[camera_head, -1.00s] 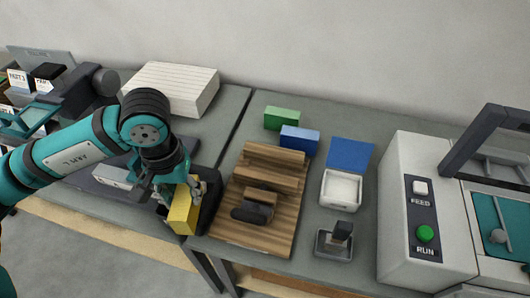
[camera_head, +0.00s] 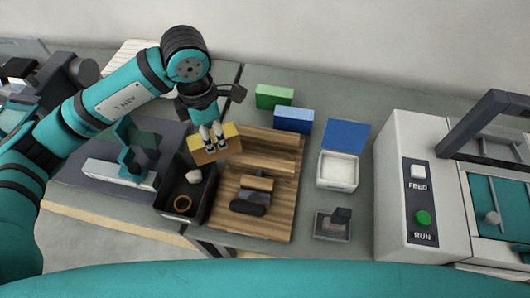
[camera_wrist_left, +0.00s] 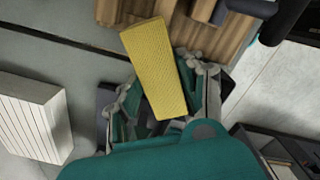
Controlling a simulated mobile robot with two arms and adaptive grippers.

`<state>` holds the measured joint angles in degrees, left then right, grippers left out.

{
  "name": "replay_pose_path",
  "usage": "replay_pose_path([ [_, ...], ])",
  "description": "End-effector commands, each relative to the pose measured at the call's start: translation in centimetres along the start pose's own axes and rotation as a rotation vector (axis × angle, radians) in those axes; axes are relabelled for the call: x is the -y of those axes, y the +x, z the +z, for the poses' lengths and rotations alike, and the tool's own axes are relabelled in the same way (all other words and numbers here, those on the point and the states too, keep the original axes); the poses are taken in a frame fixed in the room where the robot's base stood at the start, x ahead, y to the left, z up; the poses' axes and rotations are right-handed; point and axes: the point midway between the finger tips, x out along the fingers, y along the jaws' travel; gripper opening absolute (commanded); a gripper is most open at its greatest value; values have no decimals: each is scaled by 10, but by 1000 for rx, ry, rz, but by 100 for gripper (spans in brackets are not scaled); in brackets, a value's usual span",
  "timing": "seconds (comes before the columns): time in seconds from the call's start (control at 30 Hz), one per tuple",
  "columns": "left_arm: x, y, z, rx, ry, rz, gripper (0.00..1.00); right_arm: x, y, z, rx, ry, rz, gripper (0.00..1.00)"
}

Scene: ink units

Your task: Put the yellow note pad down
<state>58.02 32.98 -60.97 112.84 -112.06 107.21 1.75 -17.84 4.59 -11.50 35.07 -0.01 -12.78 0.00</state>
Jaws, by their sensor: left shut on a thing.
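The yellow note pad (camera_head: 201,155) is held by my left gripper (camera_head: 214,141), whose fingers are shut on it from above. The pad appears raised, in front of the wooden board's back left corner and the far end of a dark open bin in the head view. In the left wrist view the pad (camera_wrist_left: 157,66) sticks out from between the fingers (camera_wrist_left: 160,105), its long face toward the camera. The pad hides part of the board behind it. My right gripper is not in view.
The dark bin (camera_head: 159,190) holds a ring (camera_head: 182,204) and a small pale piece (camera_head: 194,177). The wooden board (camera_head: 228,219) carries a dark-handled stamp-like tool (camera_head: 249,207). A green block (camera_head: 274,97) and a blue block (camera_head: 293,121) stand behind, with bare grey table around them.

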Motion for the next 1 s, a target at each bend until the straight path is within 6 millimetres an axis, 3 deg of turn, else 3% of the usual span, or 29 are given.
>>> replay_pose_path([
  [0.27,-2,-7,31,2,-599,-2,0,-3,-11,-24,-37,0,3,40],
  [1.0,6,-21,106,-17,-2174,13,0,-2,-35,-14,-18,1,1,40],
])
